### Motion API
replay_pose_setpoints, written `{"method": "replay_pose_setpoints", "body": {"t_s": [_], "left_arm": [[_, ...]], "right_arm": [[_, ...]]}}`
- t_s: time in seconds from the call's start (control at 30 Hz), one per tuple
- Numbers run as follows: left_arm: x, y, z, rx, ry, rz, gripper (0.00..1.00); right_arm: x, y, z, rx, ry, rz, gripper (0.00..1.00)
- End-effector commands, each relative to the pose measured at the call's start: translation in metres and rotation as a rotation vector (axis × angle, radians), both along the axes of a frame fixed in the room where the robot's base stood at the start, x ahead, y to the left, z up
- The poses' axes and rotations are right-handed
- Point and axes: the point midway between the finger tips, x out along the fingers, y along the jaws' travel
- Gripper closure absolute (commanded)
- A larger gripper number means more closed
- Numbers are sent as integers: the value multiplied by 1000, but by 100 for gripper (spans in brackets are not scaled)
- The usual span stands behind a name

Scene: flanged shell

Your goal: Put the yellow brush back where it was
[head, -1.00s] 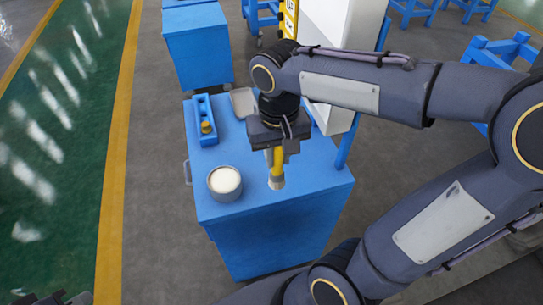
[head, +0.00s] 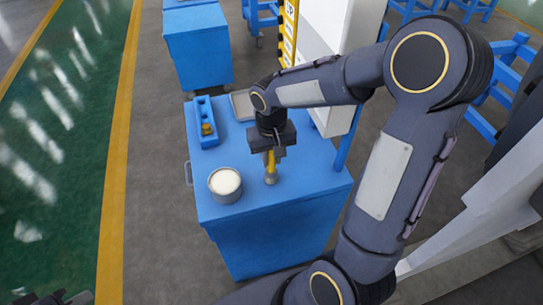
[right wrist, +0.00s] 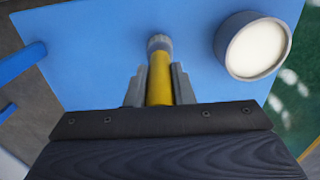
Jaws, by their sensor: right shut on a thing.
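My right gripper (head: 270,156) is shut on the yellow brush (head: 271,168) and holds it upright, grey bristle end down, over the blue cart top (head: 310,181). I cannot tell whether the brush end touches the surface. The brush also shows between the two fingers in the right wrist view (right wrist: 159,80). A blue holder block (head: 204,112) with an upright rim lies at the cart's back left, with a small dark yellow knob-like thing (head: 207,129) in it. My left gripper (head: 50,298) shows only in part at the bottom left corner; its jaws cannot be made out.
A grey round tin with cream-coloured content (head: 225,185) stands at the cart's front left, left of the brush. A grey tray (head: 243,105) lies at the back, partly behind my arm. The cart top right of the brush is clear. A white cabinet (head: 332,40) stands behind.

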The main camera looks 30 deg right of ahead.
Motion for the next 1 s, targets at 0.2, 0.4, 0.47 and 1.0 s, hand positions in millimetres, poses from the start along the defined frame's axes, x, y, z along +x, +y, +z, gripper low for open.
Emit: {"method": "replay_pose_setpoints", "body": {"t_s": [0.2, 0.4, 0.47, 1.0], "left_arm": [[0, 0, -1, 0, 0, 0, 100], [0, 0, -1, 0, 0, 0, 100], [0, 0, 0, 0, 0, 0, 100], [0, 0, 0, 0, 0, 0, 100]], "right_arm": [[-2, 0, -2, 1, 8, 1, 59], [-2, 1, -2, 1, 7, 1, 57], [-2, 0, -1, 0, 6, 1, 57], [0, 1, 85, 1, 0, 1, 57]]}}
